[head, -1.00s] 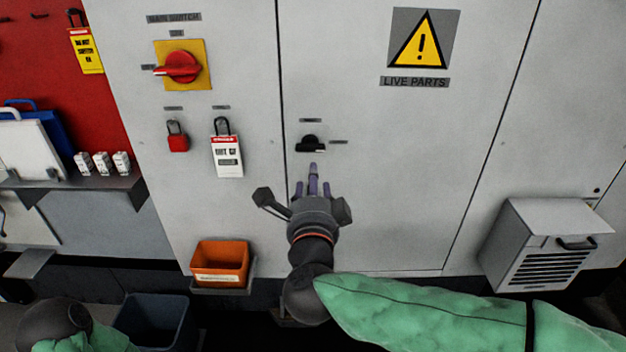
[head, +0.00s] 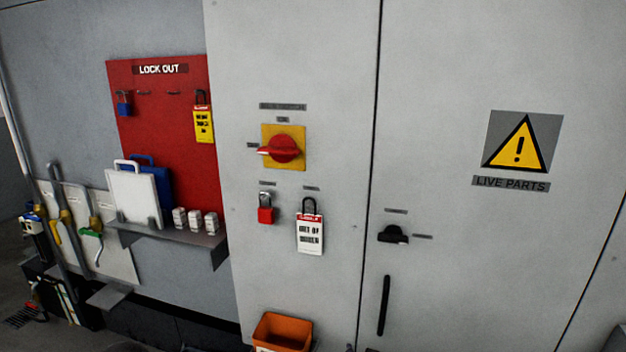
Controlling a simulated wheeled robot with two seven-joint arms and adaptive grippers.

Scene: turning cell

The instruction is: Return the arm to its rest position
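Neither of my grippers shows in the head view now. The cabinet (head: 440,120) stands ahead with its doors closed. On it, the red rotary main switch (head: 285,149) sits on a yellow plate with its grip pointing left. A red padlock (head: 265,213) and a padlock with a white and red tag (head: 310,232) hang below it. A black door latch (head: 393,234) lies roughly horizontal on the right door, above a black vertical handle (head: 384,305).
A red lockout board (head: 165,95) at the left carries a blue padlock (head: 124,103) and a yellow tag (head: 204,124). A shelf (head: 215,247) juts out below it. An orange bin (head: 282,331) sits low on the cabinet. A warning sign (head: 519,146) is at the right.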

